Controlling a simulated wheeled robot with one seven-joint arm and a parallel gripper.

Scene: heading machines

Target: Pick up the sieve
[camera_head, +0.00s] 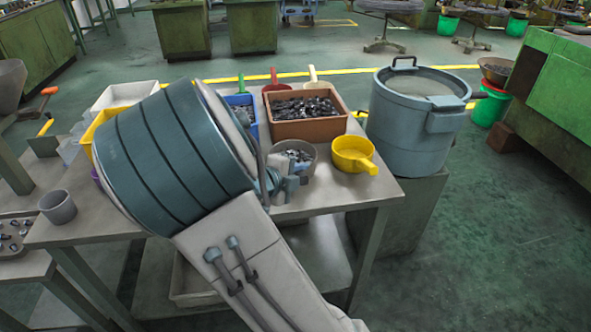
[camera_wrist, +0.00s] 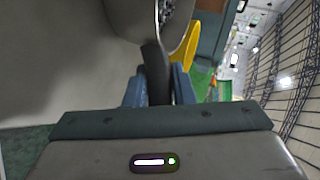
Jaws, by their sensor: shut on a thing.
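The sieve (camera_head: 309,170) is a grey round pan with small metal parts showing in it, near the front of the table in the head view. In the wrist view its grey body (camera_wrist: 125,15) is at the top, cut off by the frame edge, with a dark handle (camera_wrist: 154,75) running toward me. My gripper (camera_head: 283,185) is at the sieve's near side, partly hidden by my arm. In the wrist view the blue fingers of my gripper (camera_wrist: 159,85) are shut on the handle. I cannot tell whether the sieve touches the table.
A yellow scoop (camera_head: 353,155) is close right of the sieve. A brown box of dark parts (camera_head: 306,130) is behind it. A blue-grey drum (camera_head: 410,120) stands right of the table (camera_head: 345,195). A grey cup (camera_head: 58,207) stands at left. My arm hides much of the tabletop.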

